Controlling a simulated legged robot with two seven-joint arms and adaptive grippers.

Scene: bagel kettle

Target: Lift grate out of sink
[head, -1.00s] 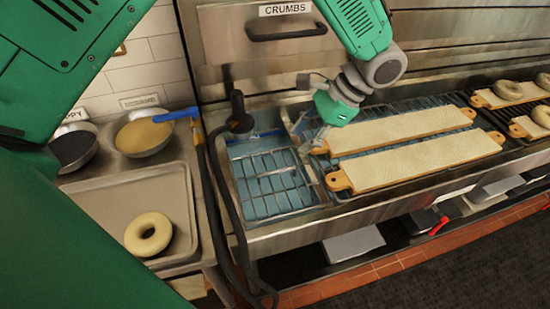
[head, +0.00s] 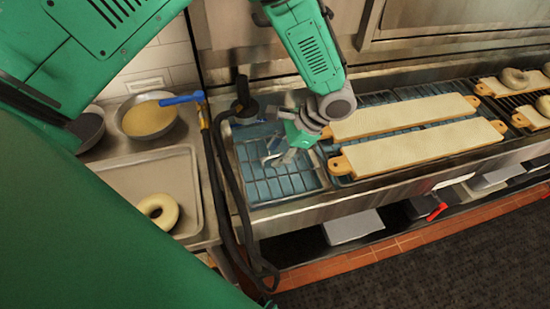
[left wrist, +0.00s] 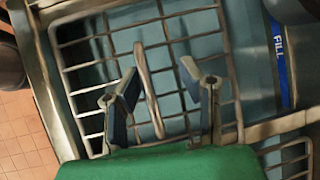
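The wire grate (head: 262,182) lies in the sink (head: 285,201) at the left end of the metal counter, over bluish water. In the left wrist view the grate (left wrist: 88,66) fills the middle, with a raised bar handle (left wrist: 148,88) standing across it. My left gripper (head: 277,158) is over the grate in the head view, pointing down. In the left wrist view its two fingers (left wrist: 162,85) are spread, one on each side of the handle. The gripper is open and holds nothing; I cannot tell whether it touches the grate. My right gripper is not in view.
Two bagel boards (head: 415,150) lie on the rack right of the sink. A black hose (head: 222,180) hangs at the sink's left. A tray (head: 190,190) with a bagel (head: 158,209) and a seed bowl (head: 147,118) stand further left. A blue FILL strip (left wrist: 279,65) marks the sink wall.

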